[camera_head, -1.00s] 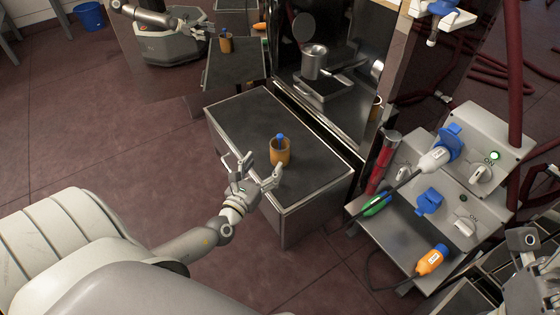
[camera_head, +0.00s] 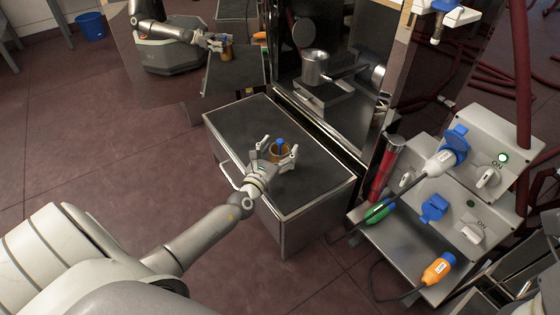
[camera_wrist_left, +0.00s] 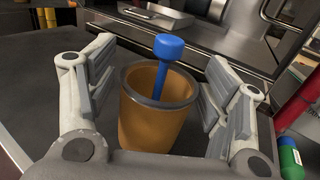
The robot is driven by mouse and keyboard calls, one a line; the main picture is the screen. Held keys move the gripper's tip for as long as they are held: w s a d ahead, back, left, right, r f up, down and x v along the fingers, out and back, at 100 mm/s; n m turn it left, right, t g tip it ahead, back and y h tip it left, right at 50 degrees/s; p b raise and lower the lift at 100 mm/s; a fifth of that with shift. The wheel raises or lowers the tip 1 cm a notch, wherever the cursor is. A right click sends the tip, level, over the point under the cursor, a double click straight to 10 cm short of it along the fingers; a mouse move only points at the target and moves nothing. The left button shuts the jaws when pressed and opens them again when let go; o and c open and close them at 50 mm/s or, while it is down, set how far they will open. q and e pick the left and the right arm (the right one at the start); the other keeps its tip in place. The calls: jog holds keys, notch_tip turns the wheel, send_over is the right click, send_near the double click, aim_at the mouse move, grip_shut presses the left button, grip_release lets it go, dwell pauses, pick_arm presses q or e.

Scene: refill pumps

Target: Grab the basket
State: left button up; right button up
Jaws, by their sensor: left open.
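The basket is an orange-brown cup-like container (camera_head: 281,158) with a dark rim and a blue-topped stick (camera_head: 280,143) standing in it. It stands on the dark top of a metal-edged cabinet (camera_head: 318,180). My left gripper (camera_head: 275,153) is open, with its fingers on either side of the basket. In the left wrist view the basket (camera_wrist_left: 152,125) sits between the two finger pads, with a visible gap at the right pad and a narrow one at the left. My right gripper is not clearly in view.
A mirror-like panel behind the cabinet shows reflections of my arm and the basket. To the right are grey socket boxes (camera_head: 480,160) with blue plugs, an orange plug (camera_head: 437,270) and a red cylinder (camera_head: 385,170). The cabinet top around the basket is clear.

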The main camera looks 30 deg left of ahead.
pick_arm(q)
jog(key=shift+w, duration=0.15)
jog(key=c, duration=1.1)
jog(key=shift+r, duration=0.15)
jog(key=shift+c, duration=0.2)
